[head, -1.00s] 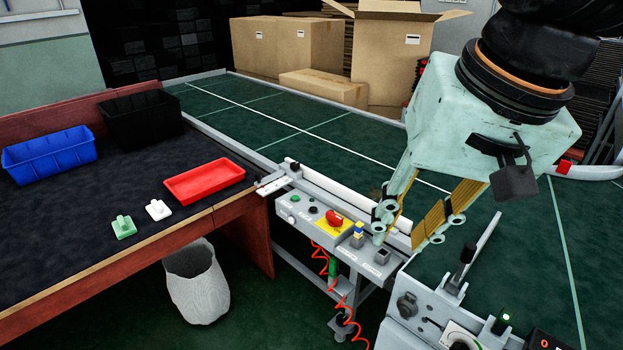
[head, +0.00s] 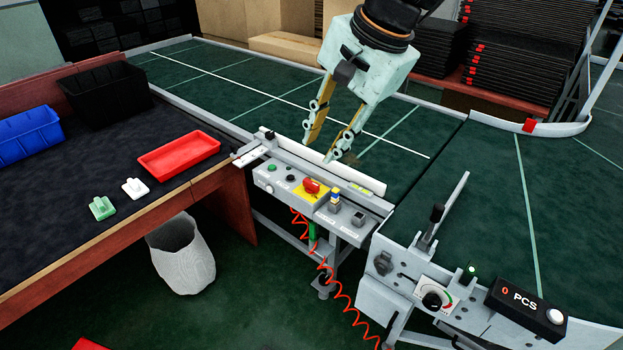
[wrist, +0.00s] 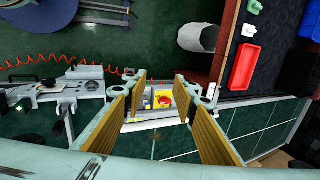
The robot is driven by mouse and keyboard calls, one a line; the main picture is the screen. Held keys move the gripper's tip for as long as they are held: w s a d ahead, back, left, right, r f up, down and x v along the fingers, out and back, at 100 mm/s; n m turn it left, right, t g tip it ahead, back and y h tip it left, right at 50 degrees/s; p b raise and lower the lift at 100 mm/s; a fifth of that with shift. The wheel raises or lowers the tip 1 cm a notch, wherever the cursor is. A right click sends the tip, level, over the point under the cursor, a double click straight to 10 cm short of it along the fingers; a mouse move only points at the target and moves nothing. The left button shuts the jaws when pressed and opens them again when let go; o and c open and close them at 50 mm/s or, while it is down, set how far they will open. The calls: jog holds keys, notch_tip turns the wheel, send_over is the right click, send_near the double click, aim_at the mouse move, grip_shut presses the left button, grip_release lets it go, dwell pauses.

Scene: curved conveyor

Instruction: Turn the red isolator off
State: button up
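The red isolator (head: 311,186) is a red rotary knob on a yellow plate, on the grey control box (head: 285,190) at the conveyor's edge. In the wrist view the red isolator (wrist: 165,101) shows between my fingers, beyond their tips. Its exact knob angle is too small to tell. My gripper (head: 327,145) is open and empty, with two yellow-padded fingers pointing down above the conveyor, behind and above the box. It also shows open in the wrist view (wrist: 158,84). Nothing touches the isolator.
A white rail (head: 340,177) runs behind the box. A second panel with a dial (head: 433,300) stands right. A red coiled cable (head: 335,290) hangs below.

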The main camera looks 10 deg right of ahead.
jog(key=w+f+m+p, duration=0.2)
jog(key=w+f+m, duration=0.2)
jog(key=w, duration=0.5)
jog(key=m+p, duration=0.5)
jog(key=m, duration=0.9)
send_over(312, 183)
jog(key=s+d, duration=0.3)
jog(key=s, duration=0.1)
notch_tip(312, 183, down, 22)
jog(key=shift+d+f, duration=0.2)
jog(key=shift+f, duration=0.1)
jog(key=shift+b+x, duration=1.8)
jog(key=shift+x, duration=4.95)
jog(key=shift+c, duration=0.6)
jog(key=c, duration=0.7)
